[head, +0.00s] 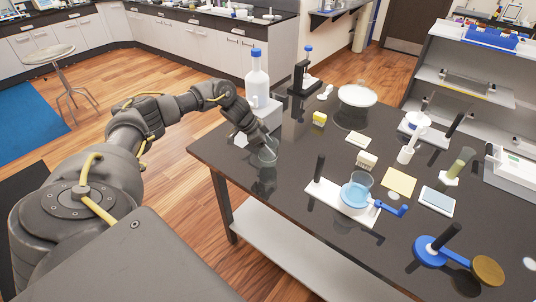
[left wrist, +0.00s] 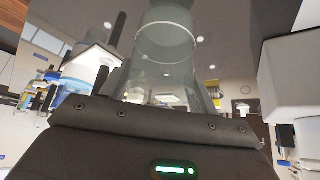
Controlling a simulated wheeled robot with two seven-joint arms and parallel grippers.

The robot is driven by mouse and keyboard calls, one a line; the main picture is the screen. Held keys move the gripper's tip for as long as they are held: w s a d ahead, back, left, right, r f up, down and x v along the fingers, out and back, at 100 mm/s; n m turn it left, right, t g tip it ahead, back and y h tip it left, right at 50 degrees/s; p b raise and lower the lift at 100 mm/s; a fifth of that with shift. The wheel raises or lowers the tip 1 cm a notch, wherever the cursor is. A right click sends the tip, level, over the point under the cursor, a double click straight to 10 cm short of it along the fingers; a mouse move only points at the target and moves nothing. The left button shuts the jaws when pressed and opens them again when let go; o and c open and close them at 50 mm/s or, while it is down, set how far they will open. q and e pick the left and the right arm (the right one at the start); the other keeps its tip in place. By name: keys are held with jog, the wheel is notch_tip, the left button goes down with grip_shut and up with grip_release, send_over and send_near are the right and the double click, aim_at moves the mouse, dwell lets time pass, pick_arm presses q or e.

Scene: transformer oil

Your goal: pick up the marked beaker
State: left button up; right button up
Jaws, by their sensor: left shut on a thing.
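A clear glass beaker (head: 268,152) is near the left edge of the black table. My left gripper (head: 259,139) is shut on it, reaching in from the upper left. In the left wrist view, the clear glass (left wrist: 165,55) rises close in front of the gripper, with a pale ring line around it. I cannot tell whether the beaker's base touches the table, and no clear marking is readable. A second beaker (head: 355,193) with blue liquid stands on a white stand base. My right gripper is not in view.
The black table (head: 290,215) is bare in front of the held beaker. A blue-capped bottle (head: 257,78) stands behind my gripper on a grey-white box. A microscope-like black device (head: 302,76), a white dish (head: 357,95) and a blue stand (head: 437,250) also occupy the table.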

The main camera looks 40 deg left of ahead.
pick_arm(q)
jog(key=s+a+r+b, duration=0.4)
jog(key=s+a+r, duration=0.2)
jog(key=a+r, duration=0.4)
jog(key=shift+s+a, duration=0.25)
jog(key=shift+a, duration=1)
jog(key=shift+r, duration=0.1)
jog(key=o, duration=0.6)
jog(key=c, duration=0.5)
